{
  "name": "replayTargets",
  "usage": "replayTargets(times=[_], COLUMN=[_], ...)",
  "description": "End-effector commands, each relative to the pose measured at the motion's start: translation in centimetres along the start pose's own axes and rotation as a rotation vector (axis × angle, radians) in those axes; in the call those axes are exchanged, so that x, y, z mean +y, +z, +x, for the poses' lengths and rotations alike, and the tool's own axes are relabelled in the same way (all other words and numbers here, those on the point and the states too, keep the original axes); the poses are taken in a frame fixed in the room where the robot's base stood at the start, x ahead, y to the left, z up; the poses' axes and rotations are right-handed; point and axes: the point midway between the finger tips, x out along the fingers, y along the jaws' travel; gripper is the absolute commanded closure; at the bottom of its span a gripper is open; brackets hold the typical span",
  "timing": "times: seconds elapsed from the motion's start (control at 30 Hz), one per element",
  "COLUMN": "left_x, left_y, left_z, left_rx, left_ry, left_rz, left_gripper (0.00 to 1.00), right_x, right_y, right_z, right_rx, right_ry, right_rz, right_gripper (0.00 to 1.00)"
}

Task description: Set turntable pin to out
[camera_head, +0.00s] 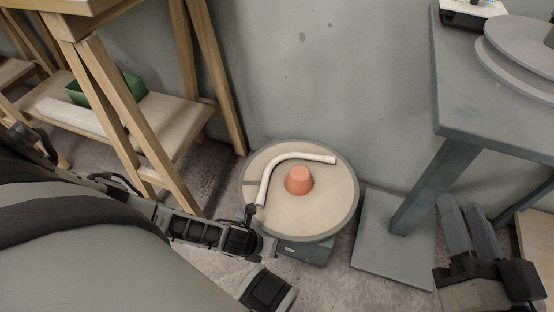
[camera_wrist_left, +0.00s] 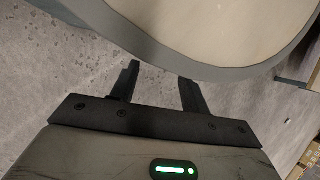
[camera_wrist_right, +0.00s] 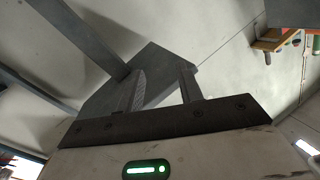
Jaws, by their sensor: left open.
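The turntable (camera_head: 330,215) stands low by the wall, with a pale round top, a grey rim and a dark base (camera_head: 305,250). Its grey rim crosses the top of the left wrist view (camera_wrist_left: 200,68). A small black knob-like part (camera_head: 250,210) shows at its left edge; I cannot tell whether it is the pin. My left gripper (camera_wrist_left: 158,74) is open and empty, its fingers pointing at the rim; in the head view my left arm reaches the turntable's lower left side. My right gripper (camera_head: 460,205) is open and empty, at the right, away from the turntable.
A bent white conduit (camera_head: 290,155) and an orange cone-shaped piece (camera_head: 299,180) lie on the turntable. A wooden rack with a green bin (camera_head: 130,88) stands left. A grey table (camera_head: 480,110) stands right, its base plate (camera_head: 375,245) beside the turntable.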

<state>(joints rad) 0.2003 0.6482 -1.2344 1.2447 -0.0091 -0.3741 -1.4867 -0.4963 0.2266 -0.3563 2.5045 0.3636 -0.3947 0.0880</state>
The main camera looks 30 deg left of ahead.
Motion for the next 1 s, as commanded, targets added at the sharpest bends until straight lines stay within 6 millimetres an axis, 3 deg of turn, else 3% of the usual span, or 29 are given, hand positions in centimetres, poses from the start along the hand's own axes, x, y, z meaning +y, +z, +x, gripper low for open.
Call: replayTargets(times=[0.1, 0.4, 0.77, 0.93, 1.0], left_x=[0.2, 0.1, 0.0, 0.0, 0.0], left_y=[-0.6, -0.8, -0.8, -0.8, -0.8], left_z=[2.0, 3.4, 3.5, 3.5, 3.5], left_rx=[0.0, 0.001, 0.001, 0.001, 0.001], left_ry=[-0.002, -0.002, -0.002, -0.002, -0.002], left_rz=[0.001, 0.004, 0.004, 0.003, 0.003], left_gripper=[0.54, 0.54, 0.54, 0.98, 1.0], right_x=[0.0, -1.3, -1.6, -1.6, -1.6], right_y=[-1.7, -5.7, -6.4, -6.3, -6.3], right_z=[0.7, 0.8, 0.7, 0.7, 0.7], right_rx=[0.136, 0.367, 0.401, 0.4, 0.4], right_ry=[-0.044, -0.107, -0.116, -0.116, -0.116], right_rz=[-0.12, -0.365, -0.399, -0.398, -0.398], right_gripper=[0.64, 0.64, 0.64, 0.64, 0.64])
